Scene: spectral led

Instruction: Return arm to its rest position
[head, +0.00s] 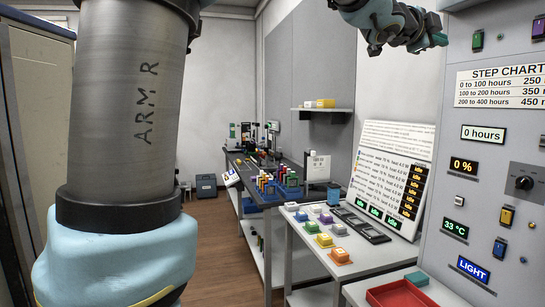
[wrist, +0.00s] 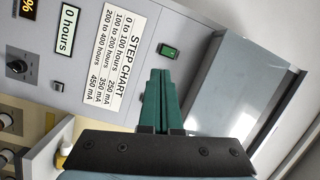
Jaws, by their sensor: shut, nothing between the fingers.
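My gripper (head: 437,40) is at the top right of the head view, raised in front of the wall and left of the grey control panel (head: 490,140). In the wrist view my gripper (wrist: 159,72) shows as two green fingers closed together, with nothing between them. The panel's step chart (wrist: 118,60) and a lit green switch (wrist: 168,51) lie beyond the fingertips in that view. My own large grey and blue arm links fill the left of the head view.
A white table (head: 375,250) with coloured blocks and a sloped display board (head: 385,175) stands below the gripper. A red tray (head: 400,293) sits at the lower right. A long bench (head: 240,170) runs behind. The wooden floor (head: 215,250) at centre left is clear.

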